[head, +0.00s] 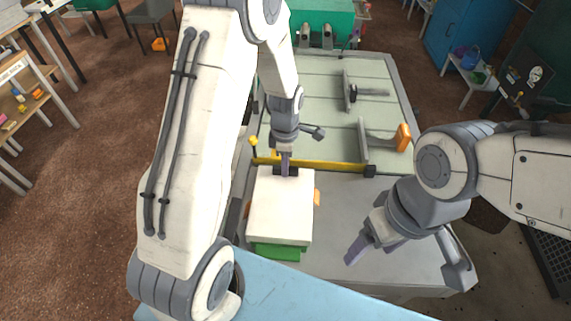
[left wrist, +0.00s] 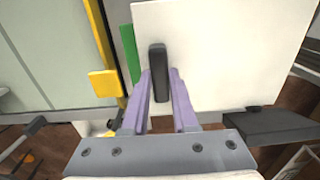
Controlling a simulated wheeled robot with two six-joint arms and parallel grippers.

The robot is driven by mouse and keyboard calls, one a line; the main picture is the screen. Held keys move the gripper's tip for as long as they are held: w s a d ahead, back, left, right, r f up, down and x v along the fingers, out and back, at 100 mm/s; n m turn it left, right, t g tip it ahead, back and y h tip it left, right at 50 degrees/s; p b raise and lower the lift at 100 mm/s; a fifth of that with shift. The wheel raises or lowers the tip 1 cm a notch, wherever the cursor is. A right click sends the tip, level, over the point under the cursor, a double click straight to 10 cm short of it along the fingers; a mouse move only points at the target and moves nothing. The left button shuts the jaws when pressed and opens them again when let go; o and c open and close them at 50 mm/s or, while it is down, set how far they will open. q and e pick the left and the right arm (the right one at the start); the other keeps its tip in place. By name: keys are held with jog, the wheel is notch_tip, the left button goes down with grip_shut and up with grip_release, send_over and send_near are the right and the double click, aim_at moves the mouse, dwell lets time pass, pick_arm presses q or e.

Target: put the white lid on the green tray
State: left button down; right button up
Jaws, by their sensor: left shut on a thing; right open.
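The white lid (head: 280,212) is a flat square panel, also large in the left wrist view (left wrist: 225,50). My left gripper (head: 285,172) is shut on the lid's dark handle (left wrist: 158,72), near its far edge in the head view. The green tray (head: 277,253) is mostly hidden under the lid; a green strip shows past the lid's near edge and in the left wrist view (left wrist: 130,52). I cannot tell whether the lid touches the tray. My right gripper (head: 372,248) is open and empty, to the right of the lid, over the grey table.
A yellow bar (head: 325,164) runs across the table just beyond the lid. Grey clamp-like pieces, one with an orange block (head: 403,137), stand on the pale green panel (head: 325,95) behind it. Small orange parts (head: 317,197) show beside the lid.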

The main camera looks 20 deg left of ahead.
pick_arm(q)
jog(key=shift+f, duration=0.45)
jog(key=c, duration=0.6)
grip_release()
jog(key=shift+b, duration=0.3)
notch_tip(320, 180, up, 11)
jog(key=b, duration=0.2)
jog(key=s+d+r+m+b, duration=0.1)
jog(key=s+d+m+b, duration=0.2)
jog(key=s+d+m, duration=0.8)
jog(key=s+d+f+m+h+b, duration=0.1)
jog(key=s+d+m, duration=0.2)
jog(key=s+m, duration=0.9)
jog(key=m, duration=0.5)
jog(key=shift+s+f, duration=0.15)
jog(key=shift+s, duration=0.25)
